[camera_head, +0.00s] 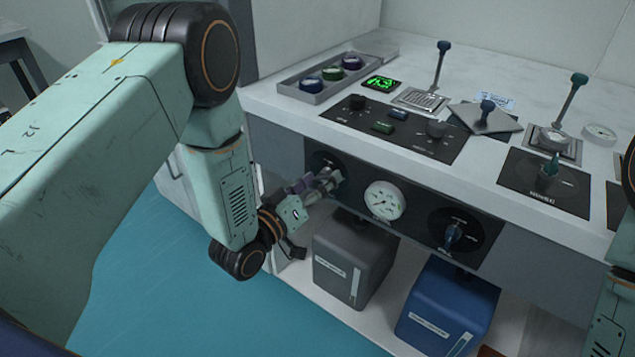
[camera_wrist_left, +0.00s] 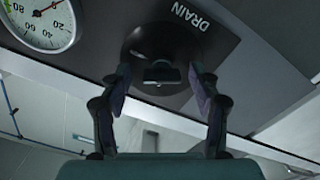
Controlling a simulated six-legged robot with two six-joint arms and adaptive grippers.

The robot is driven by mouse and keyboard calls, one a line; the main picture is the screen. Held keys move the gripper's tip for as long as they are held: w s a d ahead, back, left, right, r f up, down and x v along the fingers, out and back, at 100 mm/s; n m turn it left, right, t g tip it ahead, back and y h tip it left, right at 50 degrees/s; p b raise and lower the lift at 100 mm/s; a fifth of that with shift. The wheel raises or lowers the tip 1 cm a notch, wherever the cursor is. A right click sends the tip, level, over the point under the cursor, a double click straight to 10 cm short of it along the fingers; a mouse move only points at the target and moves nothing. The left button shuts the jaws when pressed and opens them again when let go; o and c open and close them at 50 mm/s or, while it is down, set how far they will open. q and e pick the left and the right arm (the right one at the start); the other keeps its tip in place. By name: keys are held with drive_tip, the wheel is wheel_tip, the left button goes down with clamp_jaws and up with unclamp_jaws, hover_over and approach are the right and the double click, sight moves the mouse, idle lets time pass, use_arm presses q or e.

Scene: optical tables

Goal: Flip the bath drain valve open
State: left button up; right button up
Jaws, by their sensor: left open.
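The drain valve is a dark round plate (camera_wrist_left: 165,45) marked DRAIN, upside down in the left wrist view, with a short dark handle (camera_wrist_left: 162,73) at its middle. In the head view the drain plate (camera_head: 327,164) sits at the left end of the console's front panel, partly hidden by my gripper. My left gripper (camera_wrist_left: 162,88) is open, with one finger on each side of the handle. I cannot tell whether the fingers touch it. The left gripper (camera_head: 330,183) also shows in the head view, in front of the plate. My right gripper is not in view; part of an arm shows at the right edge.
A round gauge (camera_head: 385,201) is right of the drain valve, then a blue-handled valve (camera_head: 453,235). A grey box (camera_head: 354,258) and a blue box (camera_head: 446,305) stand on the shelf below. Levers and a tray (camera_head: 330,84) are on the console top.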

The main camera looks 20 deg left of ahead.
use_arm(q)
drive_tip(key=shift+a, duration=0.1)
drive_tip(key=shift+c, duration=0.5)
drive_tip(key=c, duration=1.1)
drive_tip(key=shift+o, duration=0.2)
drive_tip(key=shift+m, duration=0.3)
drive_tip(key=m+p, duration=0.1)
drive_tip(key=m, duration=0.1)
drive_tip(key=shift+m, duration=0.3)
drive_tip(key=shift+m+p, duration=0.6)
drive_tip(key=shift+m, duration=0.7)
drive_tip(key=o, duration=1.2)
drive_tip(key=shift+c, duration=0.2)
